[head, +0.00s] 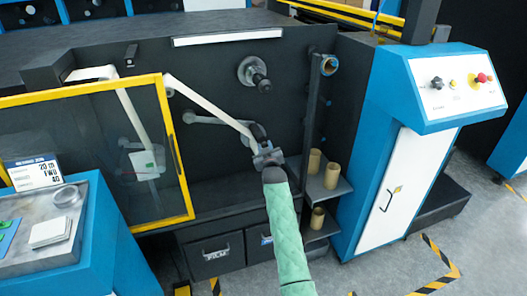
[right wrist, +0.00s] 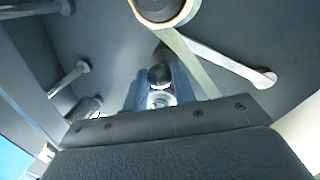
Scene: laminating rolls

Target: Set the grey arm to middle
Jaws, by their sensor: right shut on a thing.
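The grey arm (head: 205,120) is a slim bar on the dark machine face in the head view. It runs from a round pivot at its left end roughly level to the right, and its far end is hidden behind the pale web and my gripper. In the right wrist view a light grey bar (right wrist: 235,66) ends in a round boss at right. My right gripper (head: 264,146) is shut at the arm's right end. In the wrist view its fingers (right wrist: 161,92) stand either side of a black-tipped knob (right wrist: 160,75). My left gripper is in neither view.
A pale web (head: 210,105) slants down to my right gripper. A spindle with a grey disc (head: 252,72) sticks out above. A yellow-framed guard door (head: 178,150) stands at left. Cardboard cores (head: 313,162) stand on a shelf at right, beside a blue control cabinet (head: 400,100).

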